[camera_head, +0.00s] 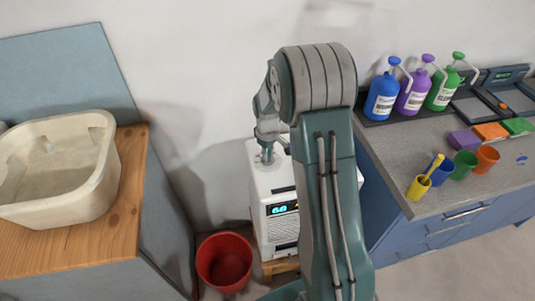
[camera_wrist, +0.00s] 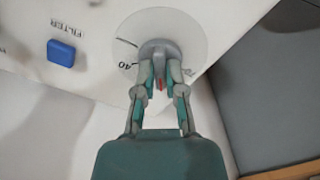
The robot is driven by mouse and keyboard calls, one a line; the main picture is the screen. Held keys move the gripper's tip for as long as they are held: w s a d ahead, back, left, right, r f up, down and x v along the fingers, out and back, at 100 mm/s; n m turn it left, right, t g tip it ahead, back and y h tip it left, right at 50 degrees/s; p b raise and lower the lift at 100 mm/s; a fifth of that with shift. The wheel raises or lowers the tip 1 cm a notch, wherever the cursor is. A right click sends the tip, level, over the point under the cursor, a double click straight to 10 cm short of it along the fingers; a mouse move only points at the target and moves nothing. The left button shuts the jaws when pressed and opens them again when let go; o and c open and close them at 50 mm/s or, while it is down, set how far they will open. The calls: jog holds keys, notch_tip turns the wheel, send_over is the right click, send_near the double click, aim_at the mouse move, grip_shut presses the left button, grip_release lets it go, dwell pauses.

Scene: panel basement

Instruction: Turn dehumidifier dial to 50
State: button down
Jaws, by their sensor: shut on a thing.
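The dehumidifier (camera_head: 262,185) is a white box standing between the two counters, with a small lit display (camera_head: 282,208) that seems to read 60. In the wrist view its grey dial (camera_wrist: 158,47) sits on a round pale scale plate. A "40" mark shows left of the dial; another number at the right is too blurred to read. A red pointer mark shows between my fingers. My gripper (camera_wrist: 160,78) is shut on the dial. In the head view my gripper (camera_head: 267,152) reaches down to the dehumidifier's top, and my arm hides part of the box.
A blue button (camera_wrist: 61,52) labelled FILTER is left of the dial. A red bucket (camera_head: 224,262) stands on the floor beside the dehumidifier. A wooden counter with a stone basin (camera_head: 95,195) is at left.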

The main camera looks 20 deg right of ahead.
jog(key=m, duration=0.6)
jog(key=shift+w, duration=0.15)
jog(key=shift+r+m, duration=0.1)
jog(key=shift+m, duration=0.3)
jog(key=c, duration=0.7)
grip_release()
notch_tip(320, 180, up, 12)
jog(key=shift+f, duration=0.1)
